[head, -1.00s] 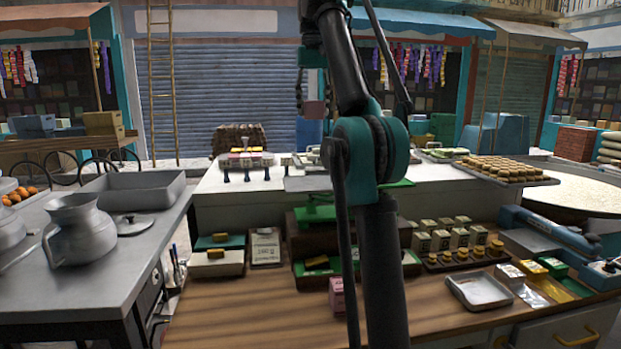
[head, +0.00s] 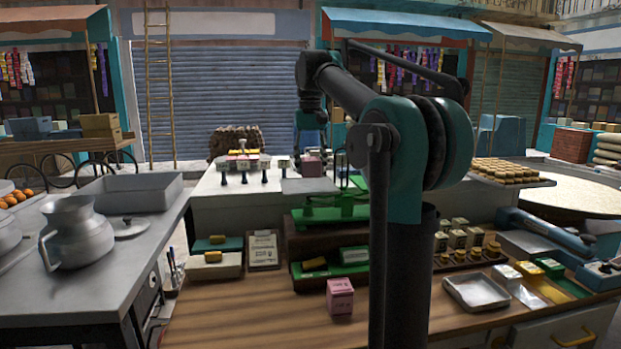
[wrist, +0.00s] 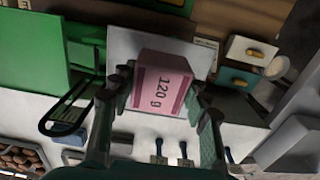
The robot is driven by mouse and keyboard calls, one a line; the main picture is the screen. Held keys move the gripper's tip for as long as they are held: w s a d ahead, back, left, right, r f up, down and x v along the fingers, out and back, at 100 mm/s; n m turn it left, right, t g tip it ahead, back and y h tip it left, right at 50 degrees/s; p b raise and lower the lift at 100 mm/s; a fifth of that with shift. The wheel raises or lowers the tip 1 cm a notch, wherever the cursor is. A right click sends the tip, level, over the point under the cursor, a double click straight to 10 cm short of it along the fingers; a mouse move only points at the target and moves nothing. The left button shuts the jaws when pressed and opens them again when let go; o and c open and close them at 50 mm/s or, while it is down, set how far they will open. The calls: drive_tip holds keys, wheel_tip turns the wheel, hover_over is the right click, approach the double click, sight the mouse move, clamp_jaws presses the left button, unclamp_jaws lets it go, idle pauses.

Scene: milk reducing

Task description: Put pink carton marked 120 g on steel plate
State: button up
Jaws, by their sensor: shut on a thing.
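The pink carton marked 120 g (wrist: 160,92) is between the fingers of my gripper (wrist: 160,108) in the wrist view. My gripper (head: 311,148) is shut on it. The plate also shows behind the carton in the wrist view (wrist: 124,45). I cannot tell whether the carton touches the plate.
A second pink carton (head: 340,298) stands on the wooden counter (head: 250,315). My arm hides part of the right side.

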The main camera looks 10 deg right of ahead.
sight(311, 177)
drive_tip(key=shift+f, duration=2)
drive_tip(key=o, duration=1.2)
drive_tip(key=shift+f, duration=0.1)
wheel_tip(311, 177, up, 12)
drive_tip(key=shift+r, duration=0.15)
